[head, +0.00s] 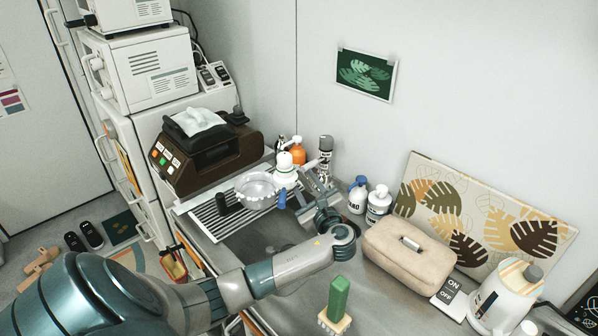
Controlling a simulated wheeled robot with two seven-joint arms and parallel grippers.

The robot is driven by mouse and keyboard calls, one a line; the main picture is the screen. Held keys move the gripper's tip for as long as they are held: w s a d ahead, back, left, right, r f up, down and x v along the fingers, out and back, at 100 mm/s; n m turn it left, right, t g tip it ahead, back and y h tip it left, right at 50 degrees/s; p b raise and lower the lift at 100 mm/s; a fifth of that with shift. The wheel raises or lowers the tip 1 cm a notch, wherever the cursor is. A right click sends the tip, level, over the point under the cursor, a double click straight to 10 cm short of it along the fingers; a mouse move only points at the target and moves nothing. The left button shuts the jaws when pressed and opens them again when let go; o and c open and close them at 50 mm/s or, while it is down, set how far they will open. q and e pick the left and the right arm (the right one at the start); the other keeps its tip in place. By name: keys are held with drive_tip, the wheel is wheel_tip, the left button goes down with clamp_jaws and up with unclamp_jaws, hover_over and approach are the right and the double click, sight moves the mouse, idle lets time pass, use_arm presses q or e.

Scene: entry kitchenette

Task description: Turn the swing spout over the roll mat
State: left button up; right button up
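The roll mat (208,219), a dark and light slatted rack, lies over the left part of the sink (268,238). A white fitting (286,172) with a blue tip (282,199) stands at the mat's right end; it looks like the tap with its swing spout, but the spout's full shape is partly hidden. My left arm reaches in from the lower left across the counter. My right gripper is out of view.
A clear bowl (256,190) and a dark cup (228,200) are on the mat. Several bottles (378,203) stand behind. A beige case (410,247), a kettle (503,290) and a green-handled brush (338,298) are to the right. A brown machine (195,160) is left.

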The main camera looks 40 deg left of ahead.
sight(300, 175)
use_arm(q)
drive_tip(key=p+x, duration=0.1)
drive_tip(key=x, duration=0.3)
drive_tip(key=shift+w+a+r, duration=0.1)
drive_tip(key=shift+a, duration=0.05)
drive_tip(key=shift+w+a, duration=0.2)
drive_tip(key=shift+a, duration=0.2)
clamp_jaws()
